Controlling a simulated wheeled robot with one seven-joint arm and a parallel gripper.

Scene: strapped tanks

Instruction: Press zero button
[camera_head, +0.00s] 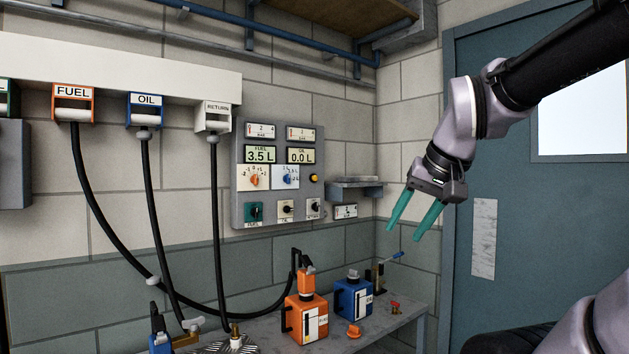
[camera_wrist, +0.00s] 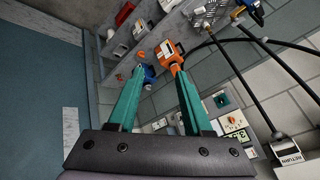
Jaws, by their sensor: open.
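The grey control panel (camera_head: 275,196) is on the wall. A small round yellow button (camera_head: 313,178) sits at its right side, below the OIL display (camera_head: 300,156) reading 0.0 L. The FUEL display (camera_head: 260,154) reads 3.5 L. I see no readable label on the yellow button. My gripper (camera_head: 405,234) has two green fingers, is open and empty, and hangs to the right of the panel, apart from it. In the wrist view, my gripper (camera_wrist: 159,70) points toward the bench, with part of the panel (camera_wrist: 235,122) at the right, partly hidden by a finger.
An orange fuel can (camera_head: 305,318) and a blue can (camera_head: 352,298) stand on the bench below. A small grey shelf (camera_head: 355,190) juts out right of the panel, near my gripper. Hoses hang at the left from FUEL, OIL and RETURN holders. A blue door (camera_head: 520,210) is at the right.

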